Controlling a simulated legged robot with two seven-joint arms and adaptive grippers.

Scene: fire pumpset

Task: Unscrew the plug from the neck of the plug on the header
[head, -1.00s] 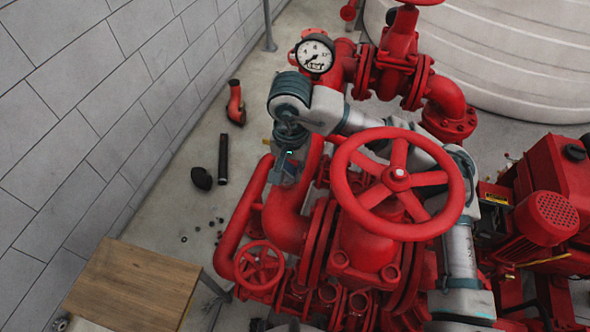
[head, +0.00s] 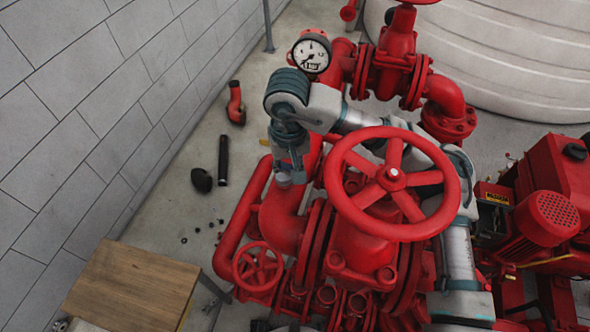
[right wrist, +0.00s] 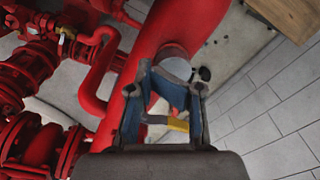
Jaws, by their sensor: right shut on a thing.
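The plug (head: 283,180) is a small grey round piece on top of the large red header pipe (head: 284,222), at the left of the pump set in the head view. My right gripper (head: 289,168) reaches down to it from above. In the right wrist view the plug (right wrist: 174,64) shows as a grey disc at the tips of the two blue-grey fingers of my right gripper (right wrist: 170,78), which are shut on it. The neck under the plug is mostly hidden, so I cannot tell how far the plug is unscrewed. My left gripper is not in view.
A pressure gauge (head: 311,53) is behind my wrist. A wooden table (head: 130,288) is at the lower left. Loose black and red fittings lie on the floor by the grey wall.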

